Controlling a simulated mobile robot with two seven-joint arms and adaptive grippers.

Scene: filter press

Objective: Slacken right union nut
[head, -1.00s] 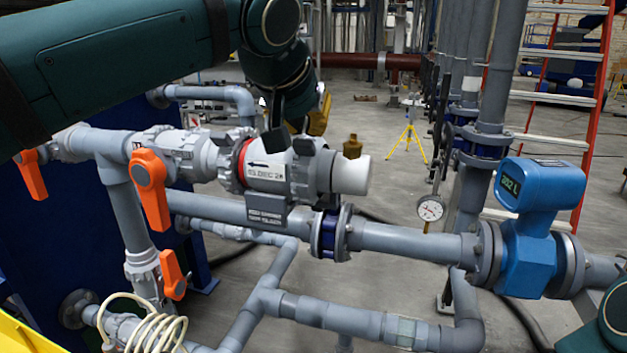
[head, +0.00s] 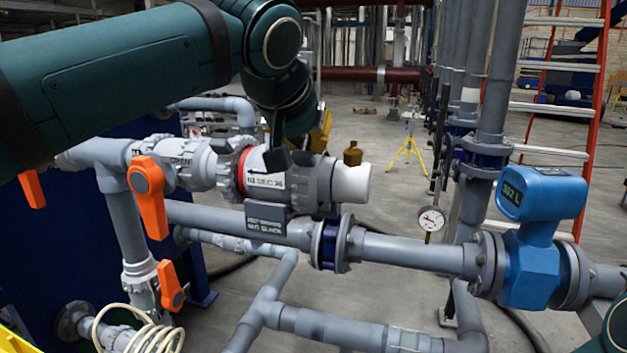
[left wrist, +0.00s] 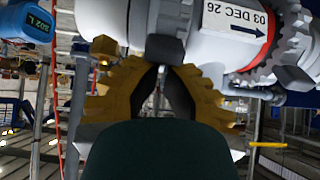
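The valve body (head: 262,182) carries a red ring and a date label, which also shows in the left wrist view (left wrist: 235,18). The right union nut (head: 322,186) is the grey collar at its right end, with a white pipe end (head: 352,184) beyond. My left gripper (head: 291,159) is at the top of the valve, by this nut. Its dark fingertips stand apart. My right gripper is out of view.
An orange handle (head: 150,195) stands left of the valve. A grey pipe with a blue flange (head: 330,243) runs below, to a blue flow meter (head: 538,235). A pressure gauge (head: 431,219) stands behind.

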